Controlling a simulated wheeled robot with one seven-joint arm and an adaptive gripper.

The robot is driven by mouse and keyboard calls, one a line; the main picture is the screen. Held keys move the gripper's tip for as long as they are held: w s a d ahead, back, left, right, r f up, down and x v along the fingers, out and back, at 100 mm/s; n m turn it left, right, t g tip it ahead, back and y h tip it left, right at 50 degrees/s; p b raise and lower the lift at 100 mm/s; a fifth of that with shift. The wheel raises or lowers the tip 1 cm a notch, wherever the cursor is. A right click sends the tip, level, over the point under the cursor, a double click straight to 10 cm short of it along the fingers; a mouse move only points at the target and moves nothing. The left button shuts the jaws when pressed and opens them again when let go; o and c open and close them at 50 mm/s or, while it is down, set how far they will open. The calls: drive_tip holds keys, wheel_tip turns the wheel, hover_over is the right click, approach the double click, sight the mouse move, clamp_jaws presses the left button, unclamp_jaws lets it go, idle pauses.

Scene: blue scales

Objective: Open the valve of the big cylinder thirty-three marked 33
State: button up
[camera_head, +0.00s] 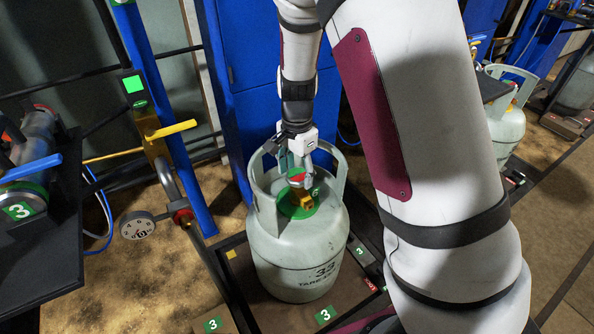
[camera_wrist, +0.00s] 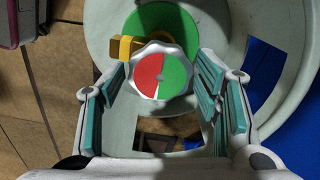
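The big pale green cylinder marked 33 (camera_head: 285,265) stands upright on a platform in the head view. Its top, with an open collar, shows in the wrist view (camera_wrist: 108,22). Its valve has a round white-rimmed knob with a red and green face (camera_wrist: 148,76), above a yellow brass body (camera_wrist: 125,48) and a green disc. In the head view the knob (camera_head: 297,176) is partly hidden by my gripper (camera_head: 299,168). My gripper reaches down from above. In the wrist view its teal-padded fingers (camera_wrist: 163,82) are apart on either side of the knob, close to its rim; contact is unclear.
A blue cabinet (camera_head: 245,90) stands behind the cylinder. A blue post (camera_head: 165,110) with a green-lit display (camera_head: 134,84), yellow handle (camera_head: 171,130) and dial (camera_head: 137,226) is at left. Another cylinder (camera_head: 505,130) stands at right. The cylinder's collar surrounds the valve closely.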

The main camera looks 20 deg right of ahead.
drive_tip(key=c, duration=0.5)
drive_tip(key=shift+n, duration=0.4)
drive_tip(key=n+p, duration=0.1)
drive_tip(key=n, duration=0.3)
drive_tip(key=shift+s+n+p, duration=0.1)
drive_tip(key=shift+n+p, duration=0.2)
drive_tip(key=shift+p, duration=0.05)
drive_tip(key=n+p, duration=0.1)
drive_tip(key=n, duration=0.4)
drive_tip(key=shift+d, duration=0.1)
drive_tip(key=shift+n, duration=0.4)
drive_tip(key=o, duration=1.1)
drive_tip(key=shift+o, duration=0.2)
